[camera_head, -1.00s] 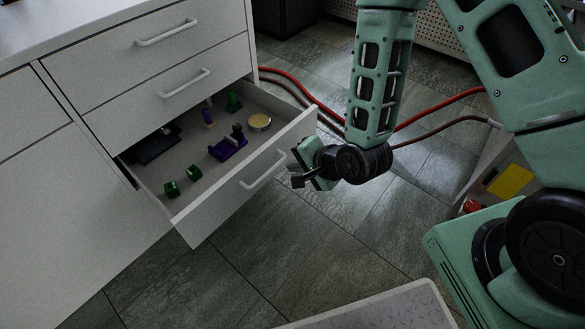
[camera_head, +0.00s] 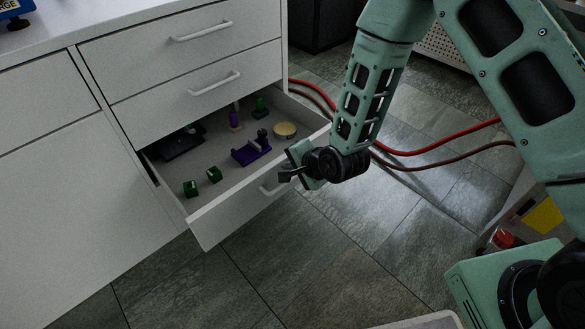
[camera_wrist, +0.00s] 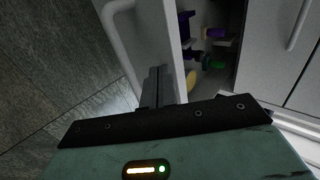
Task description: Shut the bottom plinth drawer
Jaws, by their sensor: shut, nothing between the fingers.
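The bottom plinth drawer (camera_head: 215,220) is the lowest of the white cabinet's right column and stands well open. Its front and bar handle (camera_head: 268,189) face the floor area. In the wrist view the drawer front (camera_wrist: 155,40) runs upward from the fingers, with its handle (camera_wrist: 118,35) on the left. My gripper (camera_head: 285,175) is shut and empty, close to the outer face of the drawer front near the right end of its handle. The wrist view shows the closed fingers (camera_wrist: 158,85) over the front panel. I cannot tell whether they touch it.
Inside the drawer lie green blocks (camera_head: 214,174), a purple part (camera_head: 250,150), a round tan-topped item (camera_head: 285,130) and a dark flat item (camera_head: 182,143). Two drawers above are shut. Red hoses (camera_head: 430,150) cross the floor at right. The tiled floor before the drawer is clear.

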